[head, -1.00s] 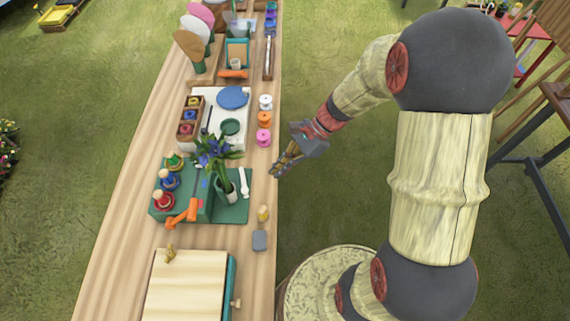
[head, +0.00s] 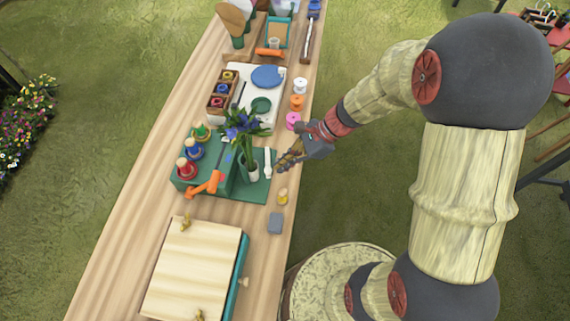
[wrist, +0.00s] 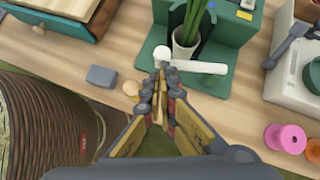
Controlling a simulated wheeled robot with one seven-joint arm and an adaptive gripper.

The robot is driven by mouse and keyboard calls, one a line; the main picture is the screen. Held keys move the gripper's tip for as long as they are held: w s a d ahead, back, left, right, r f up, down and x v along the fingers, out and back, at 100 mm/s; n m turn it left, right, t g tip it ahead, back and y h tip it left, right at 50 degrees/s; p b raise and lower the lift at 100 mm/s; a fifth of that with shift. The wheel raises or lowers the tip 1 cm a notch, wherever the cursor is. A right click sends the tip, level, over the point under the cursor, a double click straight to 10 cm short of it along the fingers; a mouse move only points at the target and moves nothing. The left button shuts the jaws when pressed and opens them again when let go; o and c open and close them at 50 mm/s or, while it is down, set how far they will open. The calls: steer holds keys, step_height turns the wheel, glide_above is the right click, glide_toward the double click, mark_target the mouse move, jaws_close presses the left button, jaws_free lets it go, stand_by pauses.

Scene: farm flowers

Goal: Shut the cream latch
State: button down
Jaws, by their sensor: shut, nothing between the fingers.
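The cream latch (head: 268,162) is a pale bar with a rounded end, lying over the green base (head: 257,189) beside a white vase of blue flowers (head: 240,125). In the wrist view the latch (wrist: 202,67) runs crosswise in front of the vase (wrist: 184,46), its round end at left. My gripper (head: 284,162) is shut and empty, just right of the latch at the table's edge. In the wrist view its fingertips (wrist: 164,72) are together close to the latch's round end and partly overlap it. I cannot tell whether they touch it.
A grey block (head: 275,223) and a small yellow-and-wood peg (head: 282,196) lie near the table edge. Coloured spools (head: 297,103) stand farther along. A wooden-lidded box (head: 195,270) is at the near end. An orange clamp (head: 204,185) is left of the vase.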

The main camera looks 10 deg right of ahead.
steer(key=shift+s+a+r+m+t, duration=0.1)
steer(key=shift+s+a+m+t, duration=0.3)
steer(key=shift+a+m, duration=0.25)
steer(key=shift+a+p, duration=0.5)
steer(key=shift+a, duration=0.15)
steer(key=shift+d, duration=0.1)
steer(key=s+d+r+p, duration=0.1)
steer(key=d+r+p, duration=0.3)
steer(key=d+r, duration=0.4)
steer(key=d, duration=0.3)
steer(key=shift+s+d+p, duration=0.2)
steer(key=shift+p, duration=0.1)
